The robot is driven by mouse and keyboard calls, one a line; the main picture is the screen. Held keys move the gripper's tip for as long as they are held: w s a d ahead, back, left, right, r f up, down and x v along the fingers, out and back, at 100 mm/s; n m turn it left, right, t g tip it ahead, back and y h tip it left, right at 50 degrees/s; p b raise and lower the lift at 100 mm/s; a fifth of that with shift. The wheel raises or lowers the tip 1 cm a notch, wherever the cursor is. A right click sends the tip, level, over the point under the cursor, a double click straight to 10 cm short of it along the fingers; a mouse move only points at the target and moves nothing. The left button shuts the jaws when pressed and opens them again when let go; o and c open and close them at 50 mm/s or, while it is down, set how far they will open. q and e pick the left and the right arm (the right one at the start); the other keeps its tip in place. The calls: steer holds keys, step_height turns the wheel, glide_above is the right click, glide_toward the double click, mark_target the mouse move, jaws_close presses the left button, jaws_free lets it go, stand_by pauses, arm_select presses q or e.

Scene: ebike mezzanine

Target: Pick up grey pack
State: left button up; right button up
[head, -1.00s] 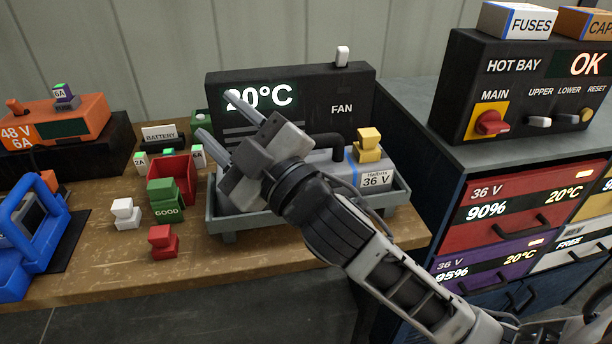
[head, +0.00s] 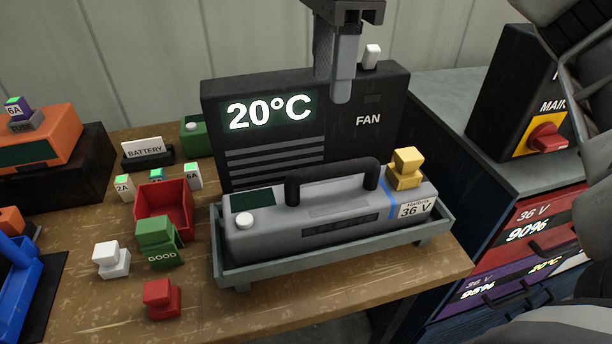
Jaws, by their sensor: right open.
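The grey pack (head: 280,225) lies in a shallow grey tray (head: 345,267) on the wooden bench. It has a black arched handle (head: 332,178) on top, a blue stripe, a "36 V" label and a yellow connector (head: 405,168) at its right end. My right gripper (head: 341,88) hangs fingers down above the handle in the picture, in front of the black fan unit. It is open and empty, and apart from the pack. Its fingers nearly overlap from this side. My left gripper is out of view.
The black fan unit (head: 265,148) showing 20°C stands behind the tray. Left of the tray are a red bin (head: 163,200) and small green, white and red blocks. A cabinet (head: 520,232) with drawers stands at the right, partly hidden by my arm.

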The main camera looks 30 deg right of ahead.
steer(key=d, duration=0.1)
steer(key=b, duration=0.2)
glide_above(336, 164)
step_height(336, 164, down, 5)
steer(key=shift+w+f, duration=0.1)
steer(key=shift+f, duration=0.05)
step_height(336, 164, down, 4)
steer(key=shift+r+b, duration=0.1)
steer(key=shift+b, duration=0.25)
steer(key=shift+f, duration=0.85)
step_height(336, 164, down, 4)
steer(key=shift+r+p, duration=0.2)
steer(key=shift+p, duration=0.25)
steer(key=shift+f, duration=0.35)
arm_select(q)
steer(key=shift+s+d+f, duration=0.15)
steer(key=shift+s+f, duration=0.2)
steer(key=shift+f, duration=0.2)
arm_select(e)
steer(key=shift+c, duration=0.3)
